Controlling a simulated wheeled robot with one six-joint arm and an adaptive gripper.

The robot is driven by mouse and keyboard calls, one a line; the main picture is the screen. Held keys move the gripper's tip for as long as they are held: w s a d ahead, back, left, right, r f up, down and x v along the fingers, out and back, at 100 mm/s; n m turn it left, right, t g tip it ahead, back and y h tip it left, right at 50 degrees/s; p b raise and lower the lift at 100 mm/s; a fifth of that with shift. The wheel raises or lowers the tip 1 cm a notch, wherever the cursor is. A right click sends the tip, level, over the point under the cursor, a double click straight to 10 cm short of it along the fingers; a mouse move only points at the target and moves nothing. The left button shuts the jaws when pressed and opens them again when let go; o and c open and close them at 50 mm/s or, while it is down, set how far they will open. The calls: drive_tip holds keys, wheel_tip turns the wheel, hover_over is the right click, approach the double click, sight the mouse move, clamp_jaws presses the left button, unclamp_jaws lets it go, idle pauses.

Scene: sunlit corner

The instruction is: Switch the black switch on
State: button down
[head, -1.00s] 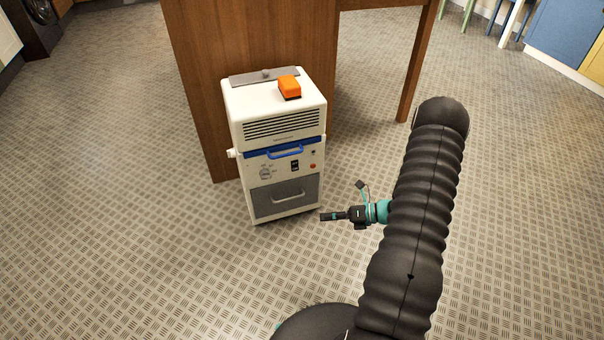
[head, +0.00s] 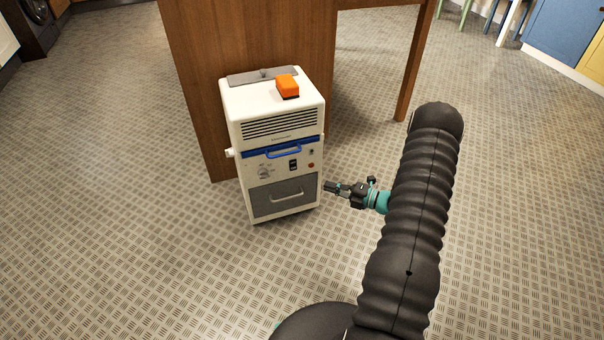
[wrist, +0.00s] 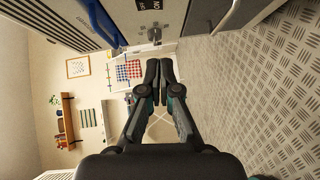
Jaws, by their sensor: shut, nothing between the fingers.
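The black switch (head: 293,165) is a small dark rectangle on the front panel of a white machine (head: 250,107) in the head view. In the wrist view the black switch (wrist: 148,4) shows at the top edge, cut off by the frame, with white lettering on it. My gripper (head: 327,186) is to the right of the machine's front, lower than the switch and apart from it. In the wrist view my gripper (wrist: 159,72) has its fingers together with nothing between them, below the panel in the picture.
The panel also has a knob (head: 265,172), a red button (head: 311,165), a small metal toggle (wrist: 154,35) and a blue handle (head: 292,149). An orange box (head: 287,86) lies on top. A wooden table (head: 245,40) stands behind. The floor around is clear.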

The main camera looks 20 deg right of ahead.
sight(291, 169)
drive_tip(key=shift+w+d+x, duration=0.3)
drive_tip(key=shift+d+x, duration=0.05)
drive_tip(key=shift+x, duration=1.8)
drive_tip(key=shift+w+d+x, duration=0.3)
drive_tip(key=shift+w+x, duration=0.05)
drive_tip(key=shift+x, duration=1.8)
drive_tip(key=shift+w+d+x, duration=0.3)
drive_tip(key=shift+d+x, duration=0.05)
drive_tip(key=shift+x, duration=1.8)
drive_tip(key=shift+f, duration=0.2)
drive_tip(key=shift+w+f+b, duration=0.1)
drive_tip(key=shift+b, duration=0.2)
